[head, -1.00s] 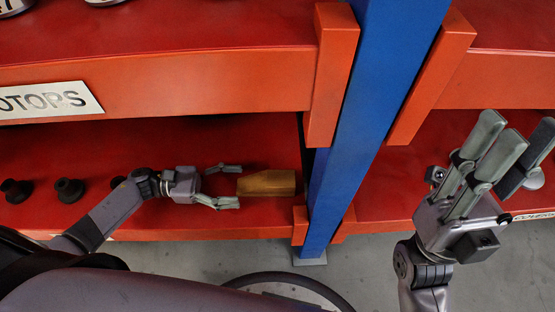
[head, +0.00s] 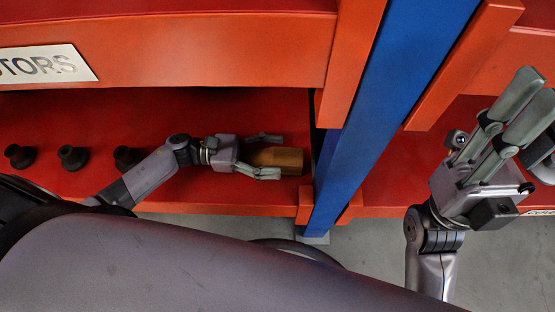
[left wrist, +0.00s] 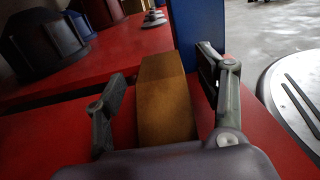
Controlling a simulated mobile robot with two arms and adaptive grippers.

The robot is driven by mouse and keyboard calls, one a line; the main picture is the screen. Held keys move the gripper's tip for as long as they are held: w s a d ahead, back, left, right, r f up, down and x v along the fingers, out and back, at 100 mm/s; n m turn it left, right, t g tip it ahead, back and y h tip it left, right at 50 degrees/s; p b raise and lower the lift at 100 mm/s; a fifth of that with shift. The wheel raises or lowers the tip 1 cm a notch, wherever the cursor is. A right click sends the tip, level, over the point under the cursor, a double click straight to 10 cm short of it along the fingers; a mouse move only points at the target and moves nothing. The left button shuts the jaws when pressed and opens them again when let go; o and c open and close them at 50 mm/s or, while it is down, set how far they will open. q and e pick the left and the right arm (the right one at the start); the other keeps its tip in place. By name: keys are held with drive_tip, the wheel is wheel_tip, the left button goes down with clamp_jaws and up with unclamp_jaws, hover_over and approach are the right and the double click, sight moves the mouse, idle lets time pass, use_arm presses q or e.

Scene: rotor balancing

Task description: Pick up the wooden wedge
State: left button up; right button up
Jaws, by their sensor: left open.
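The wooden wedge (head: 277,159) is a brown block lying on the lower red shelf, close to the blue upright. My left gripper (head: 270,154) is open, with its fingers on either side of the wedge's near end. In the left wrist view the wedge (left wrist: 163,100) lies between the two fingers (left wrist: 165,95), with a visible gap on the left side; contact on the right is hard to tell. Part of the wedge is hidden by the gripper. My right gripper (head: 510,115) is raised at the right, its fingers extended, away from the wedge.
The blue upright (head: 390,100) stands just right of the wedge. Several dark round parts (head: 72,157) stand on the lower shelf (head: 200,115) at the left. The orange upper shelf edge (head: 200,60) overhangs it. Grey floor (head: 390,255) lies in front.

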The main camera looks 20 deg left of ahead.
use_arm(q)
drive_tip(key=c, duration=1.3)
drive_tip(key=shift+c, duration=0.2)
